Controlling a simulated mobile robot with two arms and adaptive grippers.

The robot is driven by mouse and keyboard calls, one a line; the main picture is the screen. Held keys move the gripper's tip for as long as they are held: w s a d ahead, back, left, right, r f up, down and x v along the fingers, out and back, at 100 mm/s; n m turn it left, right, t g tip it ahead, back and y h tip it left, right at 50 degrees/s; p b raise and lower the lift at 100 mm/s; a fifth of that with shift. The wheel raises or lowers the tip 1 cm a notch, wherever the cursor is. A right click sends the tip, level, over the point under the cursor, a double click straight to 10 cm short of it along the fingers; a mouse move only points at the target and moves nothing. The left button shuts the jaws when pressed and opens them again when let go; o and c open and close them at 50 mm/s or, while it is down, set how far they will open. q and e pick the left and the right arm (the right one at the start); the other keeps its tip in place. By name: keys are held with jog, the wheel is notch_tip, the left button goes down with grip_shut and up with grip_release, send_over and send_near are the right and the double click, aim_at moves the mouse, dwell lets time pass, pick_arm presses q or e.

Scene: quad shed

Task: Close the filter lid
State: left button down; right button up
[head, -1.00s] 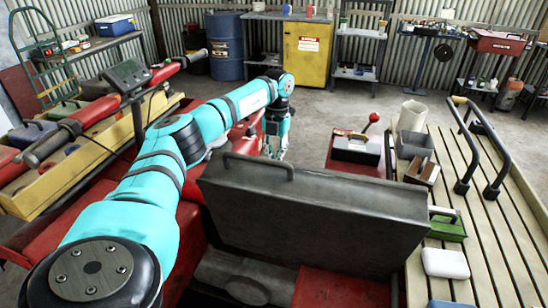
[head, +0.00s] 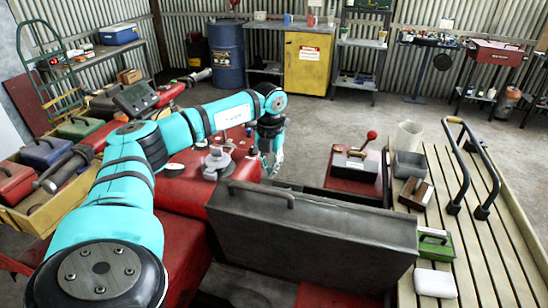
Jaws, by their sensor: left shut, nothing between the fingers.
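The filter lid appears to be the large dark grey panel (head: 315,235) with a bar handle (head: 260,190) on its upper edge. It stands raised, near upright, in the lower middle of the head view. My left gripper (head: 272,170) points down just beyond the lid's upper left edge, seemingly apart from it. It is shut and empty. The lid hides what lies directly behind it. A grey part (head: 245,288) shows in the opening on the near side of the lid. My right gripper is not in view.
A red body (head: 185,190) with a grey cap (head: 217,162) lies left of the lid. A lever with a red knob (head: 371,135) stands behind it. A slatted rack (head: 460,190) at right carries a green box (head: 434,246), a white block (head: 435,283) and black rails (head: 475,150).

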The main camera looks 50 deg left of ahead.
aim_at(279, 182)
pick_arm(q)
notch_tip(279, 182, down, 11)
jog(key=w+a+p, duration=0.1)
jog(key=w+p, duration=0.1)
jog(key=p, duration=0.2)
jog(key=shift+w, duration=0.35)
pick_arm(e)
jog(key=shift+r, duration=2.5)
pick_arm(q)
jog(key=w+b, duration=0.1)
jog(key=b, duration=0.1)
jog(key=w+a+f+b, duration=0.1)
jog(key=b, duration=0.1)
jog(key=w+a+b, duration=0.1)
jog(key=w+b, duration=0.1)
jog(key=b, duration=0.1)
jog(key=shift+f, duration=0.35)
jog(key=shift+w+a+r+b, duration=0.1)
jog(key=shift+w+a+b, duration=0.2)
jog(key=shift+b, duration=0.35)
jog(key=shift+r, duration=0.15)
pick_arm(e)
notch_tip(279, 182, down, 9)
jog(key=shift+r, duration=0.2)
pick_arm(q)
jog(key=shift+r, duration=0.1)
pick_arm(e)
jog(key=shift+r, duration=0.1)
